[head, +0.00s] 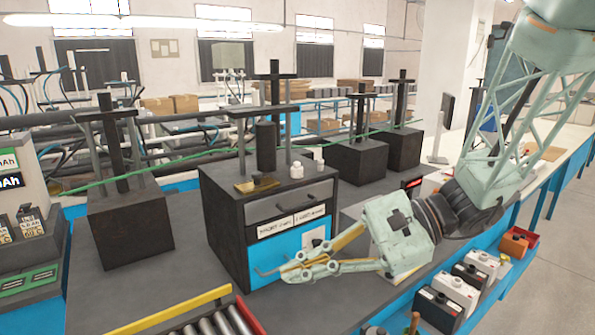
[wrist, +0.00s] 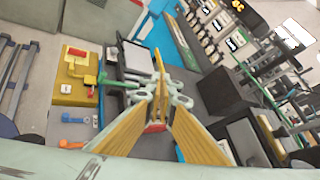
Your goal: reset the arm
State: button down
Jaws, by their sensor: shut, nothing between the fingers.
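My arm reaches in from the upper right of the head view. My gripper (head: 274,272) points left, with pale green and yellow fingers, in front of the blue lower front of a dark drawer cabinet (head: 222,218). The gripper is shut and empty. In the wrist view my gripper (wrist: 160,98) shows its yellow fingers converging near the middle. I cannot tell from these views whether the fingertips touch the cabinet.
A roller conveyor (head: 212,322) with yellow and red rails lies at the front. Batteries (head: 455,292) stand on the blue shelf at lower right. Black press-like blocks (head: 130,228) stand on the grey bench (head: 120,290). The aisle floor (head: 560,265) at right is clear.

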jog(key=s+d+n+g+h, duration=0.1)
jog(key=s+d+n+h, duration=0.2)
jog(key=s, duration=0.5)
jog(key=s+d+n+h, duration=0.3)
jog(key=s+h, duration=0.1)
jog(key=s, duration=0.4)
jog(key=s+d+r+n+t+h, duration=0.2)
jog(key=s+d+h, duration=0.1)
jog(key=d, duration=0.4)
jog(key=s+d+r+n+t+h, duration=0.3)
jog(key=d, duration=0.5)
jog(key=shift+d, duration=0.15)
jog(key=shift+r, duration=0.1)
dwell(1.7)
